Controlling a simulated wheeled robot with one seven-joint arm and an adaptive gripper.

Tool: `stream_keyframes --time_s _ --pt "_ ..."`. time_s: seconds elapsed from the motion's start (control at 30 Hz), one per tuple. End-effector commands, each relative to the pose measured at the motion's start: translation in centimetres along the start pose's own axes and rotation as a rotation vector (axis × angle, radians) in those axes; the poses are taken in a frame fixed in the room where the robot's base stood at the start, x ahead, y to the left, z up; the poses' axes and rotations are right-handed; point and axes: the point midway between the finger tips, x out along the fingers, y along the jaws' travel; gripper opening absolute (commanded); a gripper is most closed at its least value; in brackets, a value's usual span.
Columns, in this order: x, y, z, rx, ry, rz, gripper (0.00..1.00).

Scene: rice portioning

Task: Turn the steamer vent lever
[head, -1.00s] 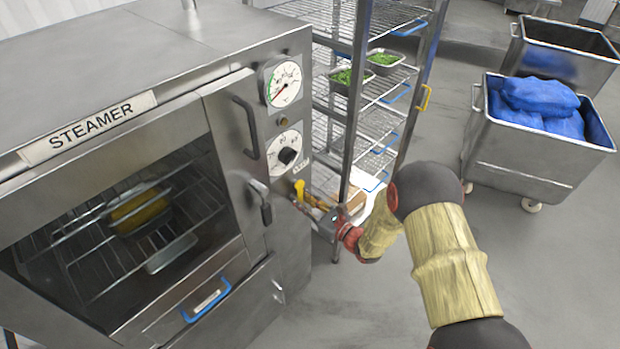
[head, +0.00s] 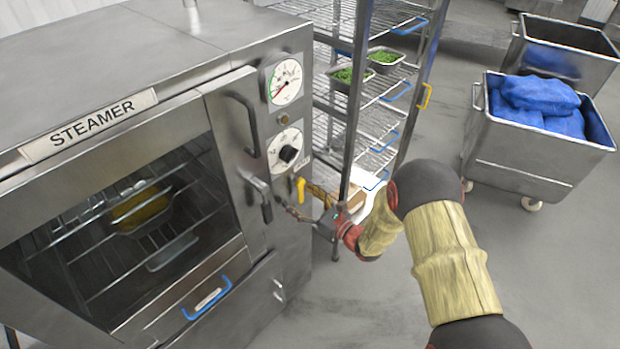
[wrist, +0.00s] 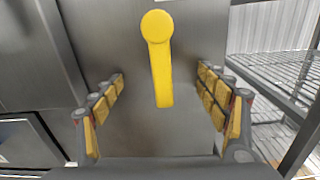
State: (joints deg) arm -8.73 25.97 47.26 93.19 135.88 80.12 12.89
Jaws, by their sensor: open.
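The yellow vent lever (wrist: 161,65) is on the steamer's (head: 150,50) steel front. It hangs straight down from its round pivot in the wrist view. In the head view the lever (head: 300,188) shows below the lower dial, small, close to my gripper (head: 315,205). My gripper (wrist: 161,78) is open, with one yellow-padded finger on each side of the lever. Gaps show between the lever and both fingers. Nothing is held. Whether the fingertips reach the steel panel is hard to tell.
The steamer's door handle (head: 262,197) is just left of my gripper. Two dials (head: 284,82) are above the lever. A wire rack (head: 385,110) with green-filled trays stands close on the right. A steel cart (head: 535,145) with blue bags is farther right.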

Motion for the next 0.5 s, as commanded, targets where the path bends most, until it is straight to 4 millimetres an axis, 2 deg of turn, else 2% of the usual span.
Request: stream_keyframes --time_s 0.27,0.5 --pt "-0.1 0.0 0.0 0.000 0.000 0.000 0.76" --pt "-1.9 -0.1 0.0 0.000 0.001 -0.002 0.76"
